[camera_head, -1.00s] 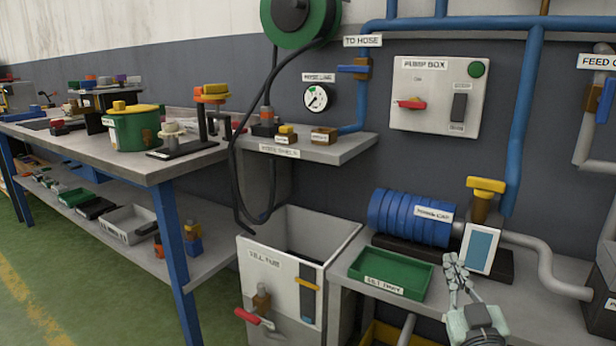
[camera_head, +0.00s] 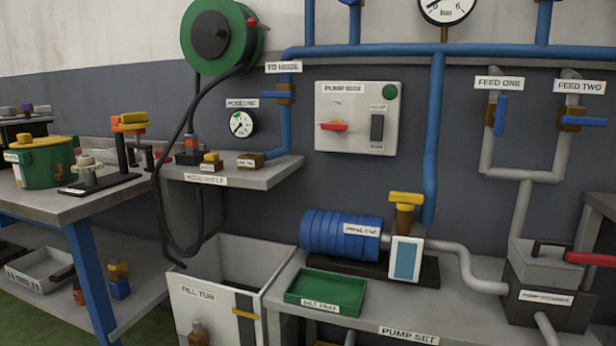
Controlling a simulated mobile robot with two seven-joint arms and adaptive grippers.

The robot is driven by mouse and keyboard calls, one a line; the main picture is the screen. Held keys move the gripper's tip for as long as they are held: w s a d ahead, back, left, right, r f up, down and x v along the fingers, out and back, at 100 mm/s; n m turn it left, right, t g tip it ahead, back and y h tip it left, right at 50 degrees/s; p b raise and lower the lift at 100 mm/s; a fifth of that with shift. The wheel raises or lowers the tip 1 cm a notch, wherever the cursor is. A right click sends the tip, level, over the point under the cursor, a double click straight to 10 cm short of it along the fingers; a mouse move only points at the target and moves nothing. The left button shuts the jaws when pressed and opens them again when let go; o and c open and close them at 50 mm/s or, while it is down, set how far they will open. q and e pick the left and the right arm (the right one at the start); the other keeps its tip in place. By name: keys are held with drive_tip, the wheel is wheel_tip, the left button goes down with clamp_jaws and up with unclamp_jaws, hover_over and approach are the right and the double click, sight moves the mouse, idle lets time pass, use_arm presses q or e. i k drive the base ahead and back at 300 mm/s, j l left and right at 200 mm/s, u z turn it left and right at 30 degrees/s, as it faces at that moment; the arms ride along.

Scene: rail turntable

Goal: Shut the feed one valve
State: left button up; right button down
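The feed one valve (camera_head: 490,114) is on a grey pipe at the right of the wall, below the FEED ONE label (camera_head: 499,84). It has a brass-coloured body and a blue lever (camera_head: 501,115) that hangs roughly upright, along the pipe. To its right is the feed two valve (camera_head: 570,117), whose blue lever (camera_head: 590,121) lies sideways across its pipe. Neither of my grippers shows in the view.
Below stands the pump set bench (camera_head: 400,308) with a blue pump (camera_head: 340,235), a green tray (camera_head: 326,289) and a grey box with a red handle (camera_head: 588,257). A pump box (camera_head: 358,117) hangs on the wall. The wall around the feed valves looks clear.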

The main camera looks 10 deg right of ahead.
sight(499, 114)
drive_tip(key=z, duration=1.35)
drive_tip(key=i+l, duration=0.1)
drive_tip(key=l, duration=0.3)
drive_tip(key=i+l, duration=0.1)
drive_tip(key=l, duration=0.35)
drive_tip(key=i+l+z, duration=0.1)
drive_tip(key=l, duration=0.3)
